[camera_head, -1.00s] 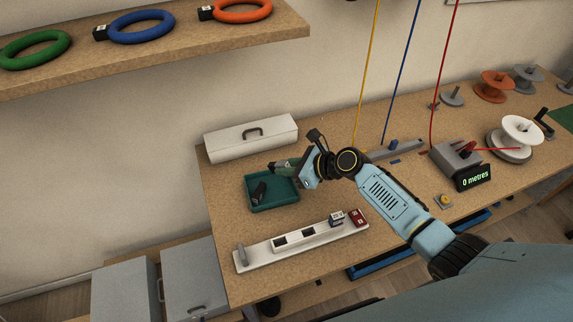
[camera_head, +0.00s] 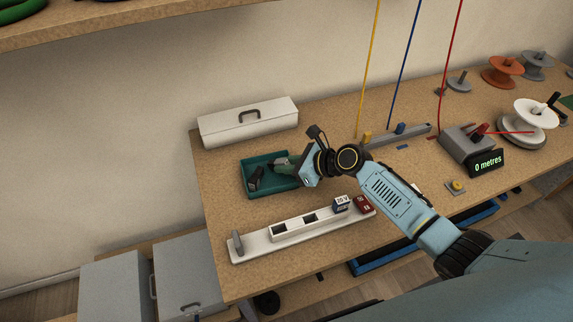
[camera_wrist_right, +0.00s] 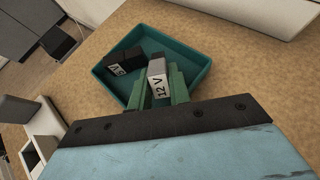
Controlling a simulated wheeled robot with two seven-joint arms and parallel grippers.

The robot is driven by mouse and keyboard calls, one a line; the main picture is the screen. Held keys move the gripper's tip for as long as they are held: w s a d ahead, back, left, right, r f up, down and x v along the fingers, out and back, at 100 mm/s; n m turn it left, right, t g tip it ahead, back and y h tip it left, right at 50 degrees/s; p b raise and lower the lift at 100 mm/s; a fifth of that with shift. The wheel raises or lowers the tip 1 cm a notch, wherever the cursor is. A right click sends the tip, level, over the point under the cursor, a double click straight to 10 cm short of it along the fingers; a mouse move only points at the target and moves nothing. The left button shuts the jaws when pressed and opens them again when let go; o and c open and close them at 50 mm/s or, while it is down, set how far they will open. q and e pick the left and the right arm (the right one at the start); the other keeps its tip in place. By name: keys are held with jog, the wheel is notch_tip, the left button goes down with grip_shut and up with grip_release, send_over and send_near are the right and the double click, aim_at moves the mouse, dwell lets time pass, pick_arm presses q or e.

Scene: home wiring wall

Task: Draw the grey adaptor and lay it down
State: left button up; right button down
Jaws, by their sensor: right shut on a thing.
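The grey adaptor (camera_wrist_right: 158,82), with a white label reading 12 V, sits between the green fingers of my right gripper (camera_wrist_right: 160,92), which is shut on it. In the head view my right gripper (camera_head: 284,163) reaches in over the teal tray (camera_head: 247,190), low at its right half. The wrist view shows the adaptor inside the outline of the tray (camera_wrist_right: 196,59); I cannot tell whether it touches the floor. A black adaptor (camera_wrist_right: 120,63) lies in the tray beside it. The white socket strip (camera_head: 257,243) stands in front, with two empty sockets. My left gripper is not in view.
A white box (camera_head: 248,122) stands behind the tray. A metre unit (camera_head: 470,147), spools and hanging wires are to the right.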

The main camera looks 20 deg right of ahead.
jog(key=c, duration=1.7)
grip_release()
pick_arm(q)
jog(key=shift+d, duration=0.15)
pick_arm(e)
jog(key=o, duration=0.5)
jog(key=shift+c, duration=0.2)
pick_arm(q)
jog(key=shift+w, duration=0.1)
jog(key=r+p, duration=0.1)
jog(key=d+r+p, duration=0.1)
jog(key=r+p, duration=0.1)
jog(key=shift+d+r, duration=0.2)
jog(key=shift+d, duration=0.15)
pick_arm(e)
jog(key=v, duration=1.3)
jog(key=shift+s+d+r, duration=0.1)
